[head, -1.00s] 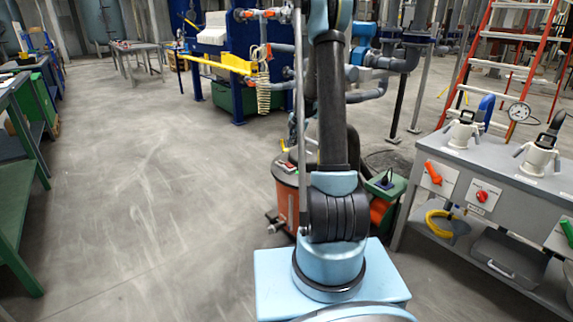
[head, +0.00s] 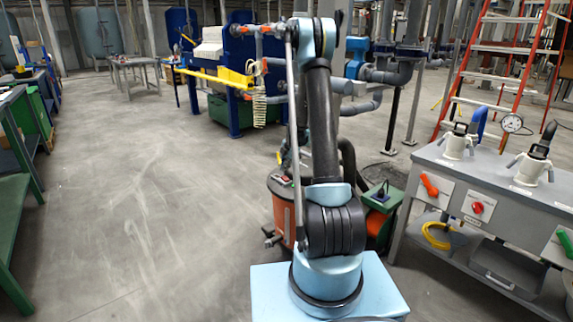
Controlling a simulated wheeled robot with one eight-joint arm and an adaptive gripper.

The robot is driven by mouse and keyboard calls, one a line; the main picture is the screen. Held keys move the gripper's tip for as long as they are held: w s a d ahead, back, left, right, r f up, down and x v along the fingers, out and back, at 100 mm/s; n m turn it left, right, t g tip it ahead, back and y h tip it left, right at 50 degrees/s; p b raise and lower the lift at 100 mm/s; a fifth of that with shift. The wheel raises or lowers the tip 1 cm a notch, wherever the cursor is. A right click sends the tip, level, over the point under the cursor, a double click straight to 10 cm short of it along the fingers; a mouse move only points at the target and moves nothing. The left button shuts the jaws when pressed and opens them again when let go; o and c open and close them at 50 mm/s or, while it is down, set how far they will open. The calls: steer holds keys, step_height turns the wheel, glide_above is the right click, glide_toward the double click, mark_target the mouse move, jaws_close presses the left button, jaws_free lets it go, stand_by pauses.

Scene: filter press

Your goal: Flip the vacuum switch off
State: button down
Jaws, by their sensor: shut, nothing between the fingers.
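An orange drum-shaped vacuum (head: 283,211) with a dark top stands on the floor just behind my arm's base. Small red and pale details (head: 282,180) show on its top; they are too small to tell whether one is the switch or how it is set. A grey rod and my arm hide its right part. My arm rises upright in the middle of the view, and its upper joint is near the top edge. I cannot make out my gripper in this view.
A green box (head: 378,200) with a black fitting stands right of the vacuum. A grey bench (head: 480,180) at right carries an orange handle (head: 429,185) and a red knob (head: 478,207). An orange ladder (head: 462,85) stands behind it. The floor at left is clear.

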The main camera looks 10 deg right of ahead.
mark_target(283, 182)
steer(key=shift+x, duration=3.15)
steer(key=shift+w+f, duration=0.1)
steer(key=shift+w+a+f+g, duration=0.1)
steer(key=shift+f+g, duration=0.1)
steer(key=shift+g, duration=0.1)
steer(key=shift+s+d, duration=0.45)
steer(key=shift+s, duration=0.3)
steer(key=shift+h, duration=0.3)
steer(key=s+v, duration=0.1)
steer(key=v, duration=1.3)
steer(key=shift+d+f, duration=0.25)
steer(key=shift+d, duration=0.1)
